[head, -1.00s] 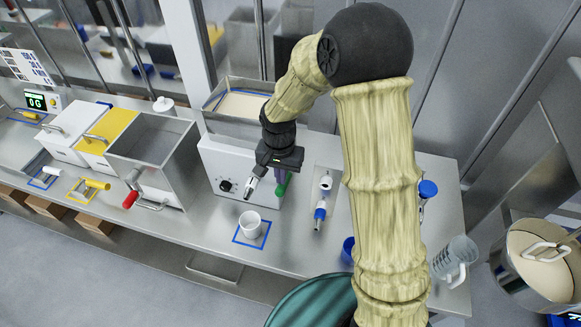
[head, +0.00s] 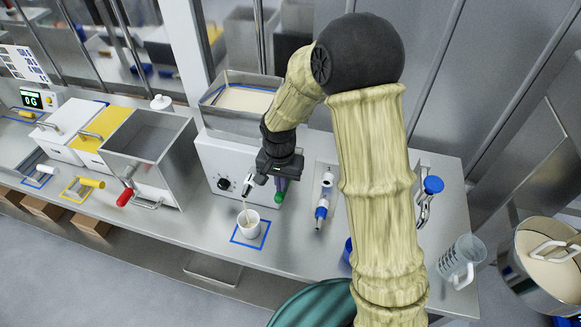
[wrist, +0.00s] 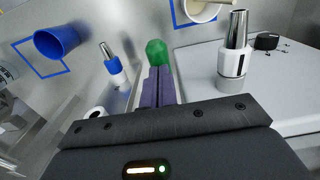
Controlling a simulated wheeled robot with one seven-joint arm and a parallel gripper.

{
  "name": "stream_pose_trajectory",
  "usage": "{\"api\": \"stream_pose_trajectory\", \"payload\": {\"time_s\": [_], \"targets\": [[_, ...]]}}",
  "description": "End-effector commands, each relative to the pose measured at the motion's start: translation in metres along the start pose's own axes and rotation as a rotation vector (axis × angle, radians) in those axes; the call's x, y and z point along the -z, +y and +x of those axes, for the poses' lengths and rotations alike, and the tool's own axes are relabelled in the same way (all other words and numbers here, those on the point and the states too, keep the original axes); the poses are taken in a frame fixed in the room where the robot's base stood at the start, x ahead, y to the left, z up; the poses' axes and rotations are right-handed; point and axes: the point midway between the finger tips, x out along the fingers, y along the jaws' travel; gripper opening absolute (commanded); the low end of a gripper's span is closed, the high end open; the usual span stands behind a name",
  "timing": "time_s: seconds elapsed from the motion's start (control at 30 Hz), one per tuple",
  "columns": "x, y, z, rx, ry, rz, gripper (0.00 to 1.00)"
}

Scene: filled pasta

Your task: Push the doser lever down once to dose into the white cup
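The doser (head: 218,160) is a pale box with a hopper on top and a metal nozzle (head: 248,183); the nozzle also shows in the wrist view (wrist: 235,50). A thin pale stream runs from the nozzle into the white cup (head: 249,229), upright on a blue-outlined square. The cup's rim also shows in the wrist view (wrist: 204,14). The lever's green knob (head: 280,198) is right of the nozzle. My gripper (head: 282,184) has its purple fingers together, with no gap seen, tips at the green knob (wrist: 157,52). The lever's shaft is hidden.
A steel bin (head: 150,160) with a red-handled tool (head: 126,194) stands left. A clear jug (head: 460,262) is at the right.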

Motion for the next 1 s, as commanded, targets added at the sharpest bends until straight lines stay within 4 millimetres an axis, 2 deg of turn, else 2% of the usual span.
{"api": "stream_pose_trajectory", "payload": {"time_s": [0.03,1.0], "targets": [[0.000,0.000,0.007,0.000,0.000,0.000,0.00],[0.000,0.000,0.069,-0.001,-0.001,-0.001,0.00]]}}
